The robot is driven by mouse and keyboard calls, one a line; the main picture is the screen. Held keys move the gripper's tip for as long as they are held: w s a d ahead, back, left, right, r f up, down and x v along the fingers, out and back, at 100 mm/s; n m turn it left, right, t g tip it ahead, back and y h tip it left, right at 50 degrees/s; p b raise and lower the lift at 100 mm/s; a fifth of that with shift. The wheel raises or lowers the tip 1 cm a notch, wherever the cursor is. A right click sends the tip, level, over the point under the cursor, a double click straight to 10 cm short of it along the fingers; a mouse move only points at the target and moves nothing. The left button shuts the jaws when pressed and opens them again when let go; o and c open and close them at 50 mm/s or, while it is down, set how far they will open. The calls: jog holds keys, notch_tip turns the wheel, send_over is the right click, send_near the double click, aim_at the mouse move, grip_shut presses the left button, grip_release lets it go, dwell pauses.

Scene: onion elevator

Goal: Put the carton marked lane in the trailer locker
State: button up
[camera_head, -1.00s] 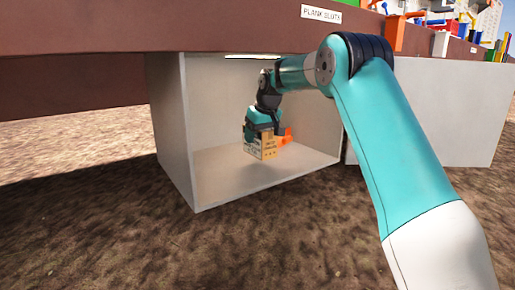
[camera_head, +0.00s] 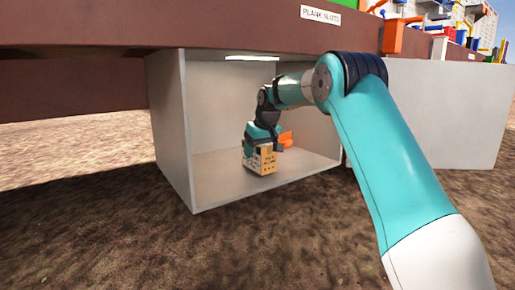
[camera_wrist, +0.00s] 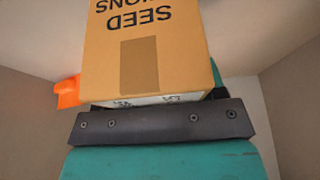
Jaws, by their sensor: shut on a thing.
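A small tan carton (camera_head: 262,161) with dark print is inside the open grey locker (camera_head: 189,135) under the brown trailer. My gripper (camera_head: 260,148) is shut on it and holds it low, at or just above the locker floor; I cannot tell if it touches. In the wrist view the carton (camera_wrist: 150,50) fills the upper middle, with "SEED" and part of another word upside down. A dark gripper bar (camera_wrist: 160,122) crosses in front of its lower edge. The word "lane" cannot be read in these frames.
An orange object (camera_head: 286,139) shows beside the gripper inside the locker. A light strip (camera_head: 251,58) is at the locker's top. The trailer deck edge (camera_head: 230,25) runs above, with a "PLANK SLOTS" label (camera_head: 320,15).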

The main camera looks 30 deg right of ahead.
jog(key=o, duration=1.2)
jog(key=shift+f, duration=0.1)
jog(key=shift+r, duration=0.35)
jog(key=p+v, duration=0.1)
jog(key=v, duration=0.2)
jog(key=p+v, duration=0.2)
jog(key=shift+w+r, duration=0.1)
jog(key=shift+r, duration=0.35)
jog(key=s+p, duration=0.3)
jog(key=s, duration=0.9)
jog(key=s+a+n+g+y, duration=0.1)
jog(key=s+a+n+y, duration=0.1)
jog(key=s+a, duration=0.85)
jog(key=s+a+n+g+y, duration=0.1)
jog(key=s+a+n+g, duration=0.15)
jog(key=s+a, duration=0.8)
jog(key=s+a+f+n+y, duration=0.1)
jog(key=s+a+f+n, duration=0.1)
jog(key=s+a, duration=0.6)
jog(key=shift+s+g, duration=0.15)
jog(key=shift+g, duration=0.3)
